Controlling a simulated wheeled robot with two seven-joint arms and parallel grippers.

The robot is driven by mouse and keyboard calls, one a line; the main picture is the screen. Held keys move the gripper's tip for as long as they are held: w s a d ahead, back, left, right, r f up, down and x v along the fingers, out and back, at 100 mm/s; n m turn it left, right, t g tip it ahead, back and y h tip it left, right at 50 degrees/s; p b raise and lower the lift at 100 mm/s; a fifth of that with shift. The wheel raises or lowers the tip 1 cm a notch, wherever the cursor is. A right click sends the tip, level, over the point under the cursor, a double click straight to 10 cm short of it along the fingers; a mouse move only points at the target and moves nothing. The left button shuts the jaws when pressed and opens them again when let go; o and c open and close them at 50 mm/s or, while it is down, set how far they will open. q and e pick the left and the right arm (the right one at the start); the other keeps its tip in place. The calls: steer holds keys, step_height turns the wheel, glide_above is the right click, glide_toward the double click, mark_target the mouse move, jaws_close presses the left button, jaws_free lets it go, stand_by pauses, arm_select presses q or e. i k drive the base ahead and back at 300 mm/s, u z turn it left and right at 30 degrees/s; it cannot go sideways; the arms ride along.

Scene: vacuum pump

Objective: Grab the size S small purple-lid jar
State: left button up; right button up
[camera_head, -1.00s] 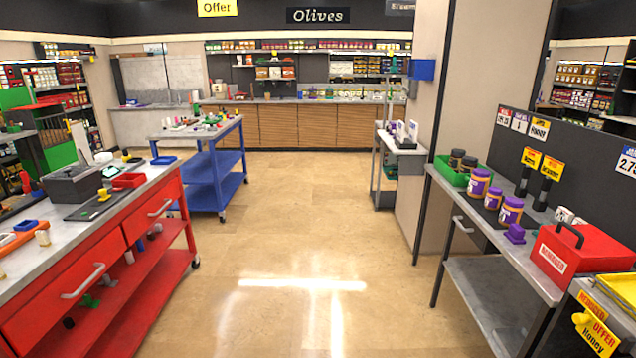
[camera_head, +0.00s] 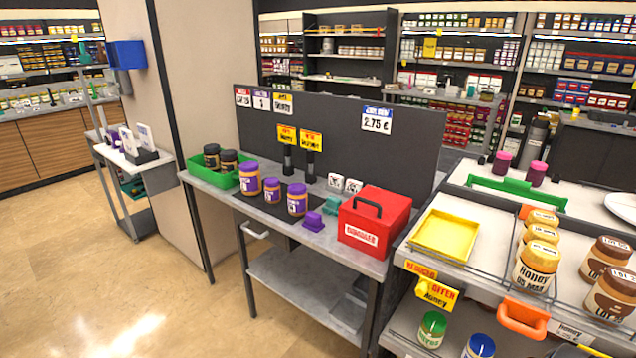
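Three purple-lid jars with purple and yellow labels stand upright on a dark mat on the grey table. The left jar (camera_head: 249,179) looks large. The middle jar (camera_head: 272,190) is clearly the smallest. The right jar (camera_head: 297,199) looks large too. The letters on their labels are too small to read. Neither of my grippers shows in the head view.
A green bin (camera_head: 205,172) with dark-lid jars is left of the purple-lid jars. A dark panel (camera_head: 345,130) stands behind. Open floor (camera_head: 150,290) lies in front and left.

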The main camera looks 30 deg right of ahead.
mark_target(272, 186)
steer(key=z, duration=1)
steer(key=i, duration=1)
steer(key=z, duration=0.8)
